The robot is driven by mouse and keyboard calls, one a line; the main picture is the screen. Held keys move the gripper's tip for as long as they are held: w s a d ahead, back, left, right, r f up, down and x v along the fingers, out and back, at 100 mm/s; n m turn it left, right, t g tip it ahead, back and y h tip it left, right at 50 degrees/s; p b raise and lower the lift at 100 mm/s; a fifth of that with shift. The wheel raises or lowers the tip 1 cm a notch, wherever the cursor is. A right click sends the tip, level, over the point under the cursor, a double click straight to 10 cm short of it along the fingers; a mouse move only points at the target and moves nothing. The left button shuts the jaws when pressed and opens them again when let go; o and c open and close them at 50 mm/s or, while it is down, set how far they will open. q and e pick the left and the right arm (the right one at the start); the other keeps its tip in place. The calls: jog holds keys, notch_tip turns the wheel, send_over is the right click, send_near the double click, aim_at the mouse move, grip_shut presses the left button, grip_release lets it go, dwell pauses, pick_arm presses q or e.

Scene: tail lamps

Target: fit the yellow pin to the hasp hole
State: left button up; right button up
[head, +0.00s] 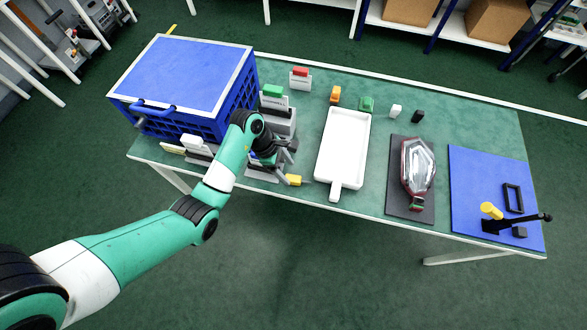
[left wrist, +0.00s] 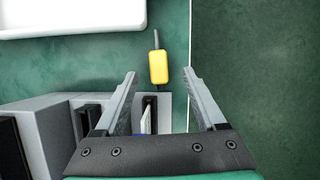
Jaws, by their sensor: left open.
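The yellow pin (head: 294,180) lies on the green table near its front edge, left of the white tray. In the left wrist view the yellow pin (left wrist: 158,68) has a yellow block grip and a thin grey shaft pointing away from me. My left gripper (head: 285,158) is open and empty beside it. In the left wrist view the fingertips of my left gripper (left wrist: 160,75) appear on either side of the yellow grip, without visible contact. I cannot make out the hasp hole. My right gripper is not in view.
Grey holders (left wrist: 55,125) stand close by the left gripper. A blue crate (head: 235,95) is on the left.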

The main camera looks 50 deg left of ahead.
aim_at(297, 179)
pick_arm(q)
jog(key=shift+w+d+f, duration=0.15)
jog(key=shift+f, duration=0.25)
jog(key=b+x, duration=0.1)
jog(key=x, duration=0.1)
jog(key=b+x, duration=0.2)
jog(key=x, duration=0.1)
jog(key=shift+w+d, duration=0.15)
jog(key=shift+w, duration=0.1)
grip_shut()
